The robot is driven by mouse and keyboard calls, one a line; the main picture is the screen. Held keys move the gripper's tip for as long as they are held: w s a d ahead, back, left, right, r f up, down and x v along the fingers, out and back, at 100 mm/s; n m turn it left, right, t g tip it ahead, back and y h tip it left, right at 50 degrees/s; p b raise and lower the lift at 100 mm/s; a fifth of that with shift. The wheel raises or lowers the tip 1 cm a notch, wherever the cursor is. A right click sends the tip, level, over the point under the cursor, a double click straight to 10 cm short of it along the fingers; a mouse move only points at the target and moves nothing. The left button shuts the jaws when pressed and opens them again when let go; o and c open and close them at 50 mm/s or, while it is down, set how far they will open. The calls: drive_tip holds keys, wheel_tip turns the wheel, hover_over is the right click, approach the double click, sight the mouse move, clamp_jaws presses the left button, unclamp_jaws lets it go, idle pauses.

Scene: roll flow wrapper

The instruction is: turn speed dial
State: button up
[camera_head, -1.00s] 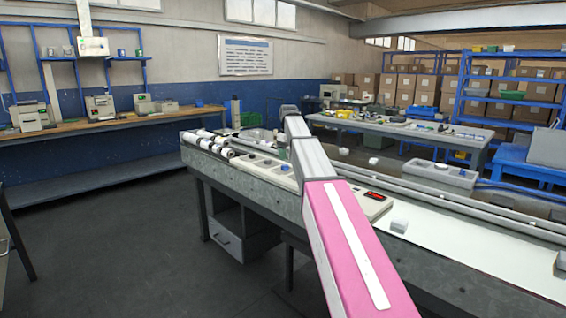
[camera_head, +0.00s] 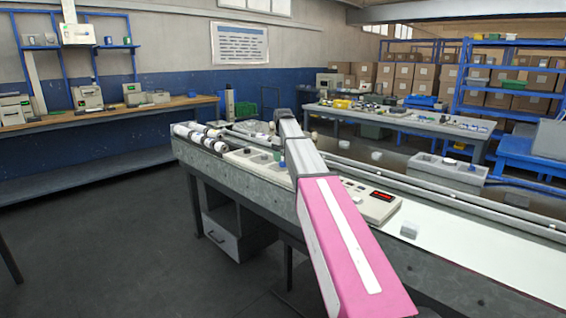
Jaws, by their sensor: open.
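My arm, pink then grey, reaches from the bottom of the head view over the long conveyor machine (camera_head: 225,178). Its far end shows above the machine's back rail, but my gripper is hidden from sight. My arm covers part of the panel's right side. I cannot tell which knob is the speed dial.
White rolls (camera_head: 203,138) lie at the machine's left end. A small white block (camera_head: 409,229) sits on the white belt (camera_head: 480,249). A grey box (camera_head: 447,171) stands behind the rails. The floor left of the machine is clear.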

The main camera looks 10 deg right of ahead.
sight(283, 164)
drive_tip(key=shift+f, duration=1.35)
drive_tip(key=c, duration=0.9)
drive_tip(key=shift+m, duration=0.3)
drive_tip(key=m, duration=0.5)
drive_tip(key=shift+m, duration=0.3)
drive_tip(key=m, duration=0.5)
drive_tip(key=shift+m, duration=0.3)
